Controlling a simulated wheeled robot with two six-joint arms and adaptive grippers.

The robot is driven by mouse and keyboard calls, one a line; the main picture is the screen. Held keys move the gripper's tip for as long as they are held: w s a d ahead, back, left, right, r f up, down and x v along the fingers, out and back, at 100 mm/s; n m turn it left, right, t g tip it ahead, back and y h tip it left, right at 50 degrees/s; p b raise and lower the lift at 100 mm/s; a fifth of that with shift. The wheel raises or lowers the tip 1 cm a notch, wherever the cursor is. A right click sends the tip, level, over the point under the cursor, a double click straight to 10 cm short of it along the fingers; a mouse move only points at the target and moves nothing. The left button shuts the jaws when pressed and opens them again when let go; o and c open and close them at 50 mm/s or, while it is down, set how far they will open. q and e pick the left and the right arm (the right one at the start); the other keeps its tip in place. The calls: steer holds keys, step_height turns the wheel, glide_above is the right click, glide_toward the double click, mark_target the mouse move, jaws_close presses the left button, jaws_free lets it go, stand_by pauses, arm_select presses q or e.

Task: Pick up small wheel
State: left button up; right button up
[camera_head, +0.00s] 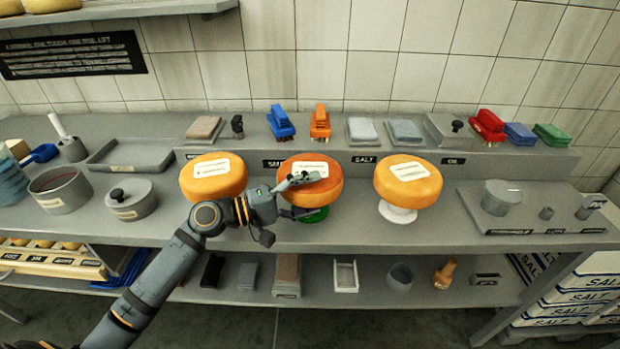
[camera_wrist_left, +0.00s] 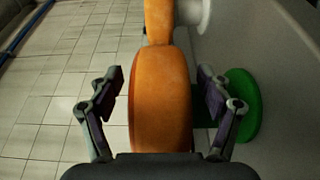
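Three orange cheese wheels with white labels stand on the counter: a left one (camera_head: 205,189), a darker middle one (camera_head: 331,190) above a green stand (camera_head: 313,215), and a right one (camera_head: 421,190) on a white stand. They look close in size, so I cannot tell which is the small wheel. My left gripper (camera_head: 311,195) reaches in from the left around the middle wheel. In the left wrist view, that wheel (camera_wrist_left: 162,100) lies between the open fingers (camera_wrist_left: 160,92), with a gap to the left finger and little room by the right. My right gripper is not in view.
A grey pot (camera_head: 60,190) and a lidded pot (camera_head: 130,200) stand left of the wheels. A weighing set (camera_head: 500,197) stands on a grey board at right. A raised ledge with brushes and cloths runs behind. A lower shelf (camera_head: 340,295) holds small items.

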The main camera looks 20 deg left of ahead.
mark_target(311, 184)
arm_select(q)
jaws_close()
steer(key=shift+r, duration=0.1)
stand_by(0.3)
steer(key=shift+r, duration=0.45)
step_height(311, 184, up, 2)
steer(key=shift+r, duration=0.1)
steer(key=s+d+r+p, duration=0.3)
steer(key=s+r+p, duration=0.7)
steer(key=p, duration=0.8)
steer(key=shift+s+d, duration=0.35)
steer(key=shift+s, duration=1.4)
